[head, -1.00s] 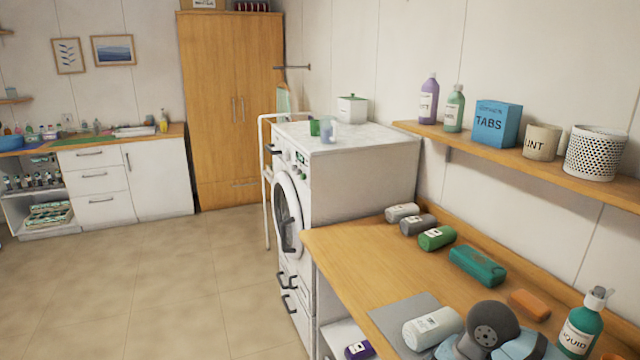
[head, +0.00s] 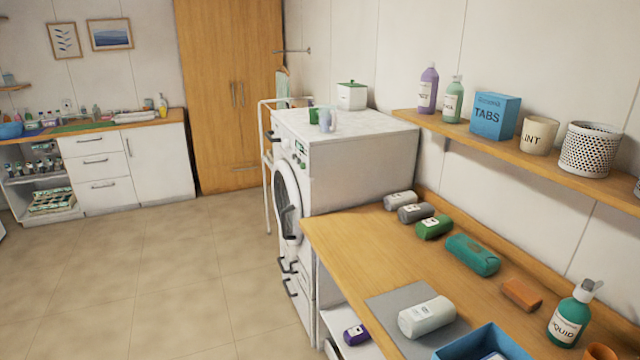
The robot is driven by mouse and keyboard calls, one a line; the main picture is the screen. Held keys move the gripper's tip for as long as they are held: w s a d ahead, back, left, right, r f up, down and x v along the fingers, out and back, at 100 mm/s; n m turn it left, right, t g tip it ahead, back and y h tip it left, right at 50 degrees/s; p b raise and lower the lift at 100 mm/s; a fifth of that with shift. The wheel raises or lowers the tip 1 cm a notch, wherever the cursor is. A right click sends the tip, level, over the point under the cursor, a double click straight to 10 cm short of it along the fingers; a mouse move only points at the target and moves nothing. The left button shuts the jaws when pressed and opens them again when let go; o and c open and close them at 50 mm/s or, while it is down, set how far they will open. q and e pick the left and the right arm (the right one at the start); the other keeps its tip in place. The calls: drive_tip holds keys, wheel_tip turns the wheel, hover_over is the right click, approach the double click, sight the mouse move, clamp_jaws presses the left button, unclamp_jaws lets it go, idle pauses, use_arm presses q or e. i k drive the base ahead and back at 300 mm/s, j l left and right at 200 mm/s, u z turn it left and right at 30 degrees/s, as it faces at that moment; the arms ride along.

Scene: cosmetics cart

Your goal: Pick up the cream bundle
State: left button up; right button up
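A cream-white rolled bundle (head: 427,317) with a small label lies on its side on a grey mat (head: 385,302) near the front of the wooden counter. A second pale roll (head: 400,201) with a label lies at the far end of the counter, beside a grey roll (head: 416,213) and a green roll (head: 434,228). Neither of my grippers shows in the head view, and nothing is touching the bundle on the mat.
A teal bundle (head: 472,255), an orange block (head: 521,294) and a green liquid bottle (head: 571,314) stand along the counter's right side. A blue bin (head: 487,338) is close to the mat. A purple roll (head: 356,334) lies on the lower shelf. The counter's left middle is clear.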

sight(417, 321)
drive_tip(key=i+j, duration=0.2)
drive_tip(key=j, duration=0.15)
drive_tip(key=i+j, duration=0.25)
drive_tip(key=j, duration=0.15)
drive_tip(key=i+j+z, duration=0.1)
drive_tip(key=j, duration=0.25)
drive_tip(key=z, duration=0.45)
drive_tip(key=j+z, duration=0.1)
drive_tip(key=z, duration=0.8)
drive_tip(key=i+j+z, duration=0.1)
drive_tip(key=z, duration=0.35)
drive_tip(key=j+z, duration=0.1)
drive_tip(key=z, duration=1.2)
drive_tip(key=u, duration=1.65)
drive_tip(key=j, duration=0.1)
